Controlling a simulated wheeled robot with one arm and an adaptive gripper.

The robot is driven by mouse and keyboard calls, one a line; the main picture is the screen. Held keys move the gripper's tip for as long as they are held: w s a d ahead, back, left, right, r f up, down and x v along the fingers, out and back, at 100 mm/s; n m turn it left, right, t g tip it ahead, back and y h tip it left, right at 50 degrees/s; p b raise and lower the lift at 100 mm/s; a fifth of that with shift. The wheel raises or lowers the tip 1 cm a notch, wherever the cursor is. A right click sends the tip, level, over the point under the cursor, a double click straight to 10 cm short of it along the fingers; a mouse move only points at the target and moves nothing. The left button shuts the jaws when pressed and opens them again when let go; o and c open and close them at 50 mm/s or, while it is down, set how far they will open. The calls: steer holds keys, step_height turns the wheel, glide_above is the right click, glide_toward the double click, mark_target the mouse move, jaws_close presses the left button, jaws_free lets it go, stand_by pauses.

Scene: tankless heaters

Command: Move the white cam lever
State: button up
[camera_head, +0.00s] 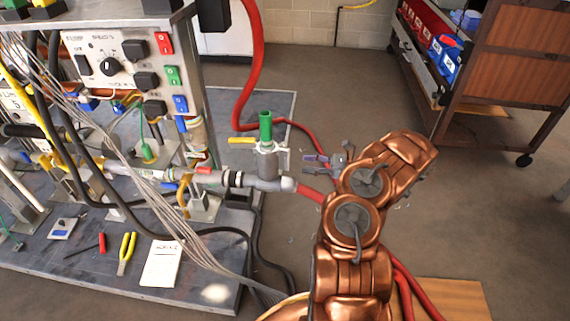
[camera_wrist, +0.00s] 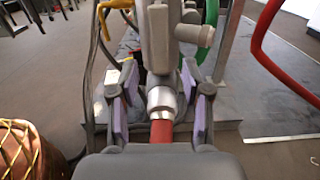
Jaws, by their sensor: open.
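A grey valve body (camera_head: 267,163) with a green top (camera_head: 265,126) and a yellow handle (camera_head: 243,140) stands on the pipe line in the head view. A pale piece (camera_head: 284,158) on the valve's right side may be the white cam lever, but it is too small to be sure. My gripper (camera_head: 327,161) is to the right of the valve, apart from it. In the wrist view my gripper (camera_wrist: 159,112) is open, with purple pads on either side of a silver coupling (camera_wrist: 162,100) and red hose (camera_wrist: 161,131). I cannot tell whether the pads touch anything.
A bench (camera_head: 190,291) carries the pipework, a control panel (camera_head: 108,66), yellow-handled pliers (camera_head: 126,253) and a paper pad (camera_head: 161,264). Grey cables hang across its front. A red hose (camera_head: 249,90) loops behind the valve.

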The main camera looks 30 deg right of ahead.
mark_target(287, 161)
steer(key=b+x, duration=0.2)
steer(key=x, duration=0.5)
steer(key=shift+w+a, duration=0.2)
steer(key=shift+a, duration=0.05)
jaws_close()
stand_by(0.5)
